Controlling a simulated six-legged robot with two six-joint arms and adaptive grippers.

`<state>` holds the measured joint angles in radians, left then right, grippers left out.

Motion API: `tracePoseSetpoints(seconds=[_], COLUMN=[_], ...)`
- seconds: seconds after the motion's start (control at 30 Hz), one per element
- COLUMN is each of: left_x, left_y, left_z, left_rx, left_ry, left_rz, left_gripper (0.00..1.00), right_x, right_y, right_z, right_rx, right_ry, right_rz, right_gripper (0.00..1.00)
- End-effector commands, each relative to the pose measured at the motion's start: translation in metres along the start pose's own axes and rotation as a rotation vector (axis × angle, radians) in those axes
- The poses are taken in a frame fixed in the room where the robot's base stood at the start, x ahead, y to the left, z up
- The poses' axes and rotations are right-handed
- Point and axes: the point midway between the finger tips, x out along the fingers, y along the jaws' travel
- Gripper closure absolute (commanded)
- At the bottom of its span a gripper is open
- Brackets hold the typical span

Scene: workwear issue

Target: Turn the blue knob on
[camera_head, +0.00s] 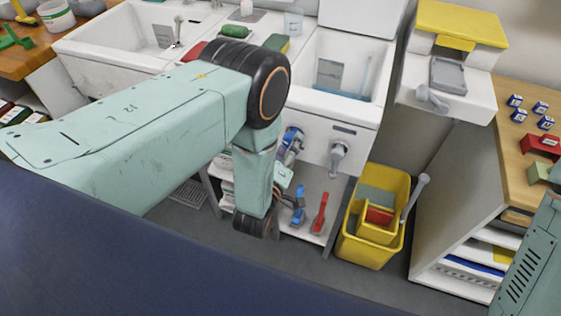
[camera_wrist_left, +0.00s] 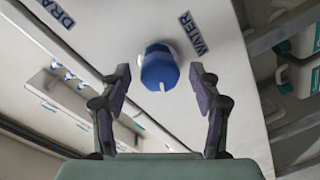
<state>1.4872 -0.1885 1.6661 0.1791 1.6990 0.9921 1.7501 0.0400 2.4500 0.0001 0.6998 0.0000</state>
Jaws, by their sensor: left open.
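The blue knob (camera_wrist_left: 158,70) sticks out of a white panel in the left wrist view, with a small white mark on its face. It stands beside the WATER label (camera_wrist_left: 193,33). My left gripper (camera_wrist_left: 160,74) is open, with one finger on each side of the knob and visible gaps to both. Whether the fingers reach past its face is hard to tell. In the head view a blue knob (camera_head: 291,137) shows on the front of the white sink unit, partly covered by my left arm. My right gripper is not in view.
Below are blue and red handled items (camera_head: 319,213) and a yellow bucket (camera_head: 365,252). A DRA... label (camera_wrist_left: 58,13) lies left of the knob in the wrist view.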

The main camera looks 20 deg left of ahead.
Motion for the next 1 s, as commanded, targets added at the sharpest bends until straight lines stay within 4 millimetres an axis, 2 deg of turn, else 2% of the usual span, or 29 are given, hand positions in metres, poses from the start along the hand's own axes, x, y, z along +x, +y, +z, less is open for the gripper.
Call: tracePoseSetpoints(seconds=[0.3,0.5,0.7,1.0], left_x=[-0.066,-0.094,-0.103,-0.103], left_y=[-0.001,-0.001,0.000,0.000], left_z=[0.002,0.001,0.000,0.000], left_rx=[0.001,0.000,0.000,-0.001], left_ry=[-0.006,-0.004,-0.002,-0.002], left_rz=[-0.004,-0.002,0.000,0.000], left_gripper=[0.37,0.37,0.37,0.37], right_x=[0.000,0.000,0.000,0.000], right_y=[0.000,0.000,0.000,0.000], right_z=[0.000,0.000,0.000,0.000], right_rx=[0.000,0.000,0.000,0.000], right_ry=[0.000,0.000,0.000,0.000], right_rz=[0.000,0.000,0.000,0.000], right_gripper=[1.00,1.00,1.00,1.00])
